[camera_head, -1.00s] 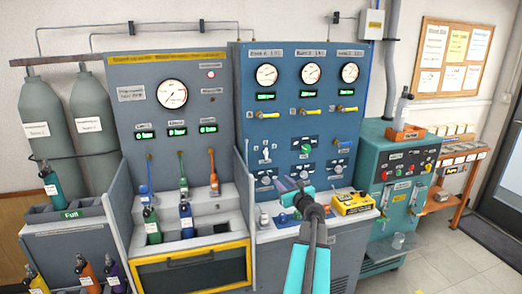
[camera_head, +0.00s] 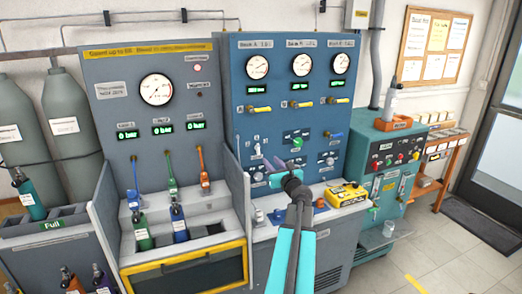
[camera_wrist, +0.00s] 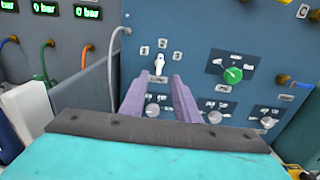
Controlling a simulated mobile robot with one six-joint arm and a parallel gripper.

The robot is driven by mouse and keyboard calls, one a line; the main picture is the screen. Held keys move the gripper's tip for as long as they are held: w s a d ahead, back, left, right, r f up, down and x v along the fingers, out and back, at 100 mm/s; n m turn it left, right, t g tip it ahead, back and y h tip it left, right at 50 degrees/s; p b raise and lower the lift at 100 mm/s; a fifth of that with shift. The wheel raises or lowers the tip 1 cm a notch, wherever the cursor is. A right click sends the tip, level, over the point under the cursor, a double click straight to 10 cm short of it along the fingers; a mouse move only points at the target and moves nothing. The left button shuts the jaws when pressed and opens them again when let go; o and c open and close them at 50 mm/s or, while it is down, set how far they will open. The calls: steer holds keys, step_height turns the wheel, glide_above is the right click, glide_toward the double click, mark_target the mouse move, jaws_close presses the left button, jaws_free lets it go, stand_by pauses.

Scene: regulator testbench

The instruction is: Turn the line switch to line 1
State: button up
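The line switch is a small white lever (camera_wrist: 160,63) on the blue panel, with labels 1, 2 and 3 at its left, top and right. It points nearly straight up, toward label 2. In the head view the switch (camera_head: 258,150) is just above and left of my gripper (camera_head: 274,166). In the wrist view my gripper (camera_wrist: 160,98) has two purple fingers apart with nothing between them. Their tips are below the lever and on either side of it, and I see no contact. The gap to the panel is hard to judge.
A green knob (camera_wrist: 233,75) is right of the switch. Grey knobs (camera_wrist: 214,117) sit below, close to the fingers. A grey side wall (camera_wrist: 88,95) stands left. A yellow device (camera_head: 346,194) lies on the ledge to the right.

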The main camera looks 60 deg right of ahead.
mark_target(259, 147)
steer(key=shift+d, duration=0.15)
steer(key=shift+p+x, duration=2.2)
steer(key=shift+x, duration=4.45)
jaws_close()
